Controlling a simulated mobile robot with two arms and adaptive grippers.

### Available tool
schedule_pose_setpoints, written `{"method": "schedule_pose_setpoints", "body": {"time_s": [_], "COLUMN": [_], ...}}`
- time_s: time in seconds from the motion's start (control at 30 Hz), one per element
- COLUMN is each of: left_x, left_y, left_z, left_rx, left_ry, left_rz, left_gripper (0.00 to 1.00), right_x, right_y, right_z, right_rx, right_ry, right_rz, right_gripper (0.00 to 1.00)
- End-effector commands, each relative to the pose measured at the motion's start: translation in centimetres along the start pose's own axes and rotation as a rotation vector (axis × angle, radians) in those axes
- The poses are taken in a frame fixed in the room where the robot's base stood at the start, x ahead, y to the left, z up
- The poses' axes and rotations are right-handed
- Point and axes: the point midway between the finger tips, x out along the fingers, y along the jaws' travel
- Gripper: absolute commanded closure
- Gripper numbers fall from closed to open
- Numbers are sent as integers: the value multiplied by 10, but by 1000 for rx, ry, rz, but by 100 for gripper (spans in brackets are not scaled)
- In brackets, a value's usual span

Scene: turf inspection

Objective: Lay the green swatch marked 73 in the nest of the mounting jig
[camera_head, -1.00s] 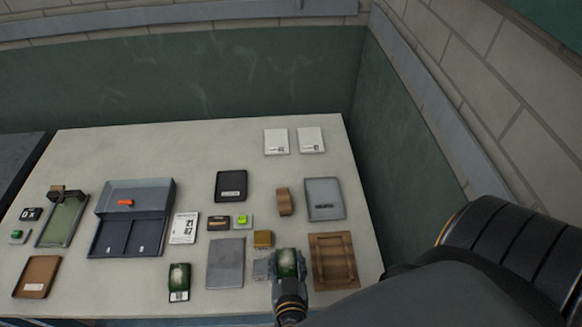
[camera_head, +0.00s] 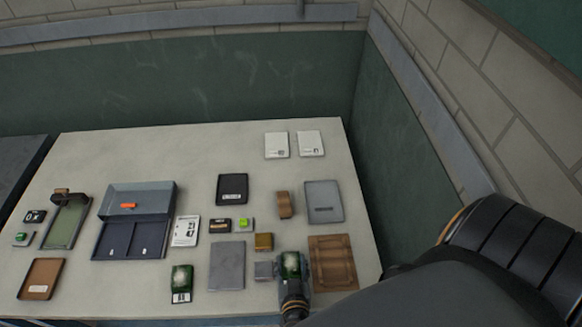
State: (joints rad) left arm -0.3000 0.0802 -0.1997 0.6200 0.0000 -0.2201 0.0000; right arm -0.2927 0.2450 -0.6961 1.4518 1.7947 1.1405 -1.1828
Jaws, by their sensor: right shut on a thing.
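My right gripper (camera_head: 293,282) is at the front of the table, shut on a green swatch (camera_head: 290,263) that shows between its fingers. A second green swatch (camera_head: 181,277) with a white label strip lies on the table, farther left. The markings on both are too small to read. A frame with a green bed and a brown block at its far end (camera_head: 66,222) stands at the left; it may be the mounting jig, but I cannot tell for sure. My left gripper is not in view.
A grey-blue two-compartment tray (camera_head: 105,226) holds an orange piece. A grey plate (camera_head: 226,266), small grey block (camera_head: 264,271), yellow-brown block (camera_head: 264,241) and brown wooden tray (camera_head: 334,263) surround my right gripper closely. Two white cards (camera_head: 311,143) lie at the back. The table's back left is clear.

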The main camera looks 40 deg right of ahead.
Motion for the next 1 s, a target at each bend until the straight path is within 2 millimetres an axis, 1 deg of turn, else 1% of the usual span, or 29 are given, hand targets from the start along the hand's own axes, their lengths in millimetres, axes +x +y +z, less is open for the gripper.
{"method": "schedule_pose_setpoints", "body": {"time_s": [0.07,0.1,0.17,0.2,0.5,0.57,0.67,0.7,0.77,0.9,1.0], "left_x": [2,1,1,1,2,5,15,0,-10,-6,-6], "left_y": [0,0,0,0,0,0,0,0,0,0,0], "left_z": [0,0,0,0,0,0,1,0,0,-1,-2], "left_rx": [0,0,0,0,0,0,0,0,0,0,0], "left_ry": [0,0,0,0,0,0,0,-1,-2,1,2], "left_rz": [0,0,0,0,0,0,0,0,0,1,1], "left_gripper": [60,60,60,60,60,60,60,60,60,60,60], "right_x": [1,1,1,1,1,2,3,-10,-24,-56,-80], "right_y": [0,0,0,0,0,0,-1,-1,-1,-2,-2], "right_z": [4,2,2,2,2,4,7,0,-2,11,10], "right_rx": [0,0,0,0,0,0,0,0,1,2,3], "right_ry": [-1,-1,-1,-1,0,1,1,-5,-6,-8,-6], "right_rz": [0,0,0,0,-1,-1,-4,-1,-1,1,-1], "right_gripper": [64,41,29,26,26,26,26,26,26,26,26]}}
